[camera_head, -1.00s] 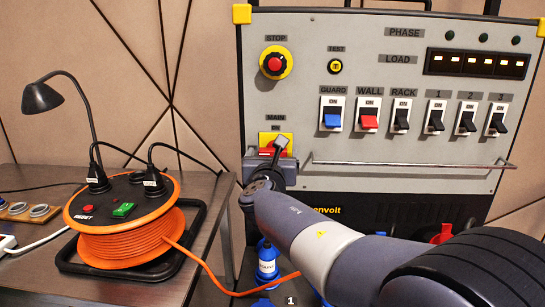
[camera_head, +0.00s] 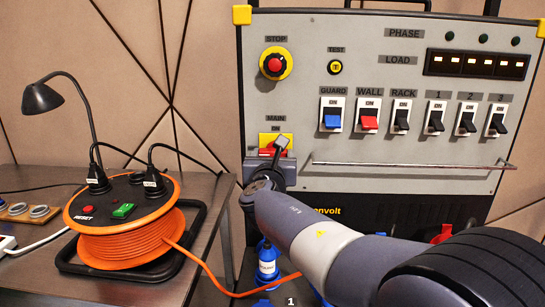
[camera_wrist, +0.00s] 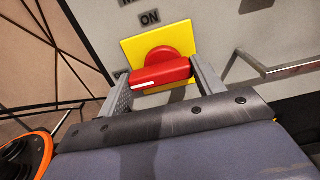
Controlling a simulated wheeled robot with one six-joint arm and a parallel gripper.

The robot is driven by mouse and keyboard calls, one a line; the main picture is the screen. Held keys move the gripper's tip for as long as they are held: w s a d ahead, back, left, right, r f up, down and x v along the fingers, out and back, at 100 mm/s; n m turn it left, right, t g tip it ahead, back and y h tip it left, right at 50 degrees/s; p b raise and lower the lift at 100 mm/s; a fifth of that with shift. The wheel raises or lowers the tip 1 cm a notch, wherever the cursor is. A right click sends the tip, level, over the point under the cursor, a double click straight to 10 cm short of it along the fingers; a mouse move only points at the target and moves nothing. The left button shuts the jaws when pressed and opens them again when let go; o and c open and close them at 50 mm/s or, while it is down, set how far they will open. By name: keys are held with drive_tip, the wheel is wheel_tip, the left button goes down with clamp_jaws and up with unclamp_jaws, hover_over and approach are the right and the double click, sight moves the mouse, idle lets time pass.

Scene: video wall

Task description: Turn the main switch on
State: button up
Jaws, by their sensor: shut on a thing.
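The main switch is a red rotary handle on a yellow plate (camera_head: 283,137), under the MAIN and ON labels at the panel's lower left. In the wrist view, the red handle (camera_wrist: 165,73) lies roughly crosswise, slightly tilted, with a white mark near its left end. The ON label (camera_wrist: 150,18) is above the yellow plate (camera_wrist: 183,36). My gripper (camera_wrist: 160,72) is shut on the handle, one finger at each end. In the head view, my gripper (camera_head: 270,160) covers much of the switch.
A metal rail (camera_head: 410,165) runs across the panel right of the switch. The STOP button (camera_head: 275,63) is above it, and a row of breaker switches (camera_head: 401,115) is to the right. An orange cable reel (camera_head: 125,235) stands on the table at left.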

drive_tip(key=shift+f, duration=0.1)
drive_tip(key=m+b, duration=0.7)
drive_tip(key=m, duration=0.1)
drive_tip(key=shift+m+b, duration=0.3)
drive_tip(key=shift+b, duration=0.05)
drive_tip(key=shift+d+r+m+b, duration=0.15)
drive_tip(key=shift+m+b, duration=1.55)
drive_tip(key=shift+m, duration=0.65)
drive_tip(key=shift+d+r+m+b, duration=0.1)
drive_tip(key=shift+m+b, duration=1.55)
drive_tip(key=shift+m, duration=0.7)
drive_tip(key=o, duration=1)
drive_tip(key=shift+r, duration=0.1)
